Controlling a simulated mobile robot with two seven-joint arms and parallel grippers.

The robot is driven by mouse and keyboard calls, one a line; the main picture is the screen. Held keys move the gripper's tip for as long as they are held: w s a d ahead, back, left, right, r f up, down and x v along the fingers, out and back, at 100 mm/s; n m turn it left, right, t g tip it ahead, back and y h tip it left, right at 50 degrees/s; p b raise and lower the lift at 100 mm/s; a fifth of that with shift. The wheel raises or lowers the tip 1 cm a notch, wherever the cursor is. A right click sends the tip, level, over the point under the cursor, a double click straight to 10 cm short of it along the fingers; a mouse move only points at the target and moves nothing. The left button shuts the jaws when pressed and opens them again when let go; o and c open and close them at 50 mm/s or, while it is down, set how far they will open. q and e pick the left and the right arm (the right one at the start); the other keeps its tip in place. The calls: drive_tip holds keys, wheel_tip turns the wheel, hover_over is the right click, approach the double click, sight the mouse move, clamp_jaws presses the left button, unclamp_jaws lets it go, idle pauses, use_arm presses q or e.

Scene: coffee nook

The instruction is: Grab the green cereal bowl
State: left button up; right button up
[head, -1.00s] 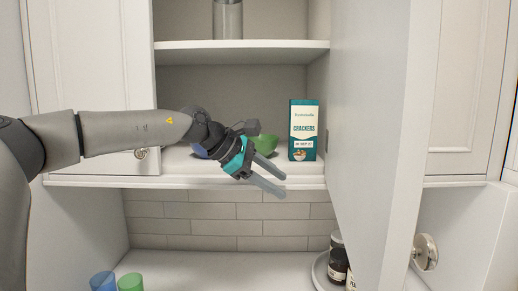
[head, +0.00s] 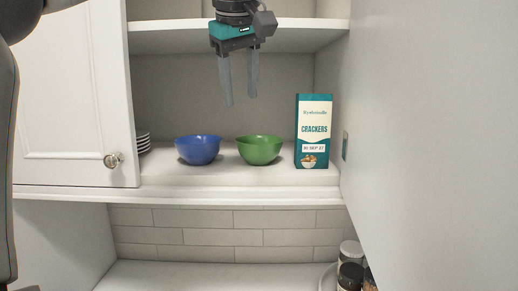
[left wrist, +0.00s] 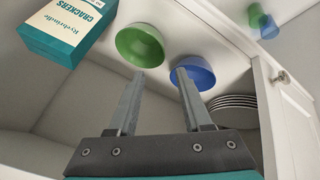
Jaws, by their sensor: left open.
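The green cereal bowl (head: 260,150) stands upright on the lower cabinet shelf, between a blue bowl (head: 198,150) and a crackers box (head: 313,132). My left gripper (head: 240,101) is open and empty, pointing down above the two bowls and apart from them. In the left wrist view the green bowl (left wrist: 140,46) lies beyond the fingertips of my gripper (left wrist: 160,74), nearer the left finger, and the blue bowl (left wrist: 193,73) is by the right finger. My right gripper is not in view.
Stacked plates (head: 143,142) are partly hidden behind the left cabinet door (head: 75,100). An upper shelf (head: 290,38) is close to my gripper. The open right door (head: 430,150) bounds the right side. Jars (head: 350,270) stand on the counter below.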

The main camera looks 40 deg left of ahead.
use_arm(q)
approach(242, 149)
drive_tip(key=x, duration=0.2)
drive_tip(key=b+x, duration=0.1)
drive_tip(key=x, duration=0.1)
drive_tip(key=shift+w+a+f, duration=0.15)
drive_tip(key=shift+w, duration=0.25)
drive_tip(key=shift+w+a+f, duration=0.2)
drive_tip(key=shift+a+f, duration=0.05)
drive_tip(key=shift+f, duration=0.15)
drive_tip(key=x, duration=0.5)
drive_tip(key=shift+s, duration=0.1)
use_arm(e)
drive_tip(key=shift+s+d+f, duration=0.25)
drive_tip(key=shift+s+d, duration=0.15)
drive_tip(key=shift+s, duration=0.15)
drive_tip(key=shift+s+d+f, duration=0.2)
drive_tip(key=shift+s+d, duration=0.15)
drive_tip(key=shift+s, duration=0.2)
use_arm(q)
clamp_jaws()
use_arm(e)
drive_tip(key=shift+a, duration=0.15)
use_arm(q)
drive_tip(key=shift+s+f, duration=0.1)
drive_tip(key=shift+f, duration=0.1)
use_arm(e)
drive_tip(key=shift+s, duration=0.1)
